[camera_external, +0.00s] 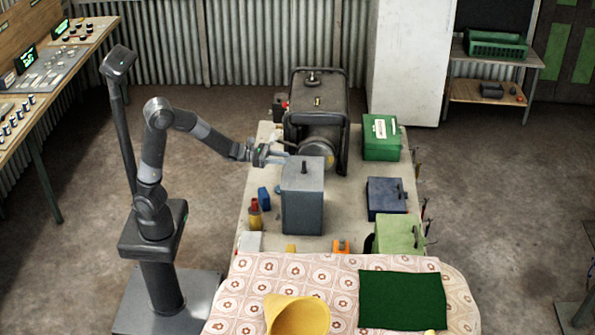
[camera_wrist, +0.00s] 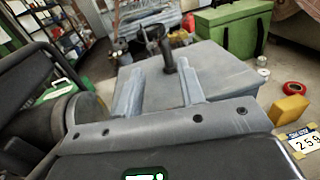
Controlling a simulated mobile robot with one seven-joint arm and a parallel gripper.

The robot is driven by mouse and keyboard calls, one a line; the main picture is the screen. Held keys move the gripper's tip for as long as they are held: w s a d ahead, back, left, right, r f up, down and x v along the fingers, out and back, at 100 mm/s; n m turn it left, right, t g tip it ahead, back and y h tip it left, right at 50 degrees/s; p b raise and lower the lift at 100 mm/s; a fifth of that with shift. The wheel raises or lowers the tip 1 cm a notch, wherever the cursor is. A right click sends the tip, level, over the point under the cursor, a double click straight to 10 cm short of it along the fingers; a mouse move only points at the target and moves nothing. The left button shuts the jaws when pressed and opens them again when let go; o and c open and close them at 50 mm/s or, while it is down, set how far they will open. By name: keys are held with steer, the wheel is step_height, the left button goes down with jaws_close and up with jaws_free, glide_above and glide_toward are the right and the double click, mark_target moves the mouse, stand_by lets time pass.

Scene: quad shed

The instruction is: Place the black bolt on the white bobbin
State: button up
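A black bolt-like piece (camera_external: 304,167) stands upright on top of the blue-grey box (camera_external: 303,205). I cannot tell whether it is the bolt or a handle of the box. It also shows just beyond my fingers in the wrist view (camera_wrist: 168,56). My gripper (camera_external: 283,155) is beside the upper left of the box, its two fingers apart and nothing between them; they also show in the wrist view (camera_wrist: 158,82). A small white round thing (camera_wrist: 262,73), possibly the white bobbin, lies on the table right of the box. I cannot make it out in the external view.
A black generator-like machine (camera_external: 317,105) stands behind the box. Green (camera_external: 381,138) and dark blue (camera_external: 386,198) boxes line the table's right side. A red ring (camera_wrist: 296,88) and a yellow block (camera_wrist: 289,110) lie nearby. A patterned cloth (camera_external: 340,285) with a yellow funnel (camera_external: 297,315) is in front.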

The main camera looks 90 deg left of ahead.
mark_target(304, 162)
steer(key=w, duration=0.4)
steer(key=shift+w+d, duration=0.2)
steer(key=shift+d, duration=0.2)
steer(key=shift+w+d, duration=0.25)
steer(key=shift+w, duration=0.6)
steer(key=shift+w+d, duration=0.25)
steer(key=shift+w, duration=0.65)
steer(key=shift+w+d, duration=0.25)
steer(key=shift+w, duration=0.6)
steer(key=shift+c, duration=0.3)
jaws_close()
